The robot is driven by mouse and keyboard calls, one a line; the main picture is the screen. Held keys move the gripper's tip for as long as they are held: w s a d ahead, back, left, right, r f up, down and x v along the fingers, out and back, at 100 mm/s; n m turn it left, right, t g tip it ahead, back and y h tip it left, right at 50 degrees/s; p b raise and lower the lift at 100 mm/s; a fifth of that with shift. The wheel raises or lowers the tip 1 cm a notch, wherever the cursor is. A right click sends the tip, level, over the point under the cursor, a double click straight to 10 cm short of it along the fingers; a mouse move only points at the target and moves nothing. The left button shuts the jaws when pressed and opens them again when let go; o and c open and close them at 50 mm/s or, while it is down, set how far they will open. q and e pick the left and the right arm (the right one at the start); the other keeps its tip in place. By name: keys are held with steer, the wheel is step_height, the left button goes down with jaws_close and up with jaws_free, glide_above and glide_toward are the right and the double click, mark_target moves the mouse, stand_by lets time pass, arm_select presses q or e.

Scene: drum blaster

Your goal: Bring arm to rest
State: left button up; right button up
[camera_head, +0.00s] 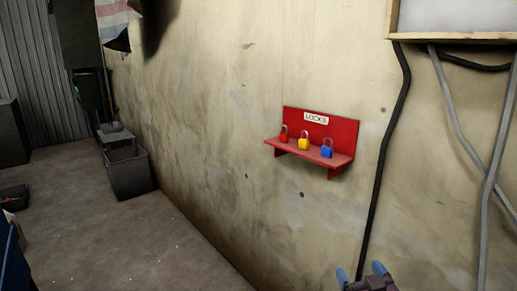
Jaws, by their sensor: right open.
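My right gripper (361,274) shows at the bottom edge, right of the middle. Its two blue fingertips stand apart, and nothing shows between them. The rest of the right arm is below the picture. My left gripper does not show. A red wall shelf marked LOCKS (346,134) hangs above and to the left of the right gripper, apart from it. On it stand a red padlock (283,135), a yellow padlock (304,143) and a blue padlock (327,149).
A black cable (381,170) runs down the wall close to the right gripper. Grey pipes (484,200) run at the far right below a framed panel (455,18). A grey bin (130,175) stands by the wall at left. The floor (125,235) in front is clear.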

steer(key=s+d+f+g+h, duration=0.1)
steer(key=s+d+f+g, duration=0.1)
steer(key=s+f, duration=0.8)
steer(key=s+d+f+m+g, duration=0.1)
steer(key=s+f+g, duration=0.3)
steer(key=s+f, duration=0.7)
steer(key=s+d, duration=0.1)
steer(key=s, duration=0.2)
steer(key=shift+s+f+h, duration=0.15)
steer(key=shift+h, duration=0.25)
